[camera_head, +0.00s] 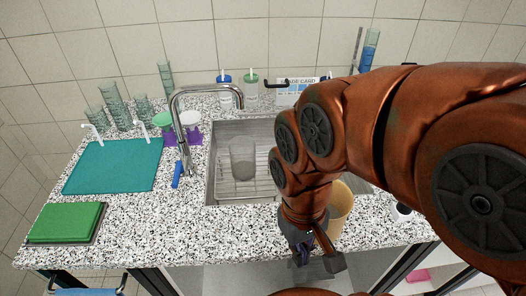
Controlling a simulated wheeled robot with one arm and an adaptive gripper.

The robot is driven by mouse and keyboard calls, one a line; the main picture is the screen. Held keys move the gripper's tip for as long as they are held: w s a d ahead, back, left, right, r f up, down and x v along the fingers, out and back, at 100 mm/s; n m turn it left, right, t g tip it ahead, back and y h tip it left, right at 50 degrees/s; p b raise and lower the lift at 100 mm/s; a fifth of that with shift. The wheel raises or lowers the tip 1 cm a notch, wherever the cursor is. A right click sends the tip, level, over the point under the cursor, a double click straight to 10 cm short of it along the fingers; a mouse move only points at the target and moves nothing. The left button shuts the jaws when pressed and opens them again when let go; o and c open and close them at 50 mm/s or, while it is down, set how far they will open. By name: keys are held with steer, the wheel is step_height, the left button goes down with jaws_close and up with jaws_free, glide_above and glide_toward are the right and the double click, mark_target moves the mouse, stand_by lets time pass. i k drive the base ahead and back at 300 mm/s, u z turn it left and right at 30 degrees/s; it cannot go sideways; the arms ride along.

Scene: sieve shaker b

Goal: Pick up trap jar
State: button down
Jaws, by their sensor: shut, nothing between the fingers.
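A translucent grey jar (242,158) stands upright in the sink (222,128); it could be the trap jar, but I cannot read any label. A tan cylindrical container (341,207) stands by the sink's front right, partly hidden by my arm. My gripper (316,265) points down at the counter's front edge, below and right of the jar and well apart from it. It is shut and empty. My arm hides the right part of the sink and counter.
A chrome faucet (177,120) arches over the sink's left side. A teal mat (112,166), a green board (66,222) and glass cylinders (114,103) are on the left. Capped bottles (250,90) stand behind the sink. The speckled counter (175,225) is clear at front centre.

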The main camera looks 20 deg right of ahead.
mark_target(242, 149)
steer(key=z, duration=0.05)
steer(key=k, duration=1.15)
steer(key=z, duration=0.8)
steer(key=i, duration=0.9)
steer(key=u, duration=0.7)
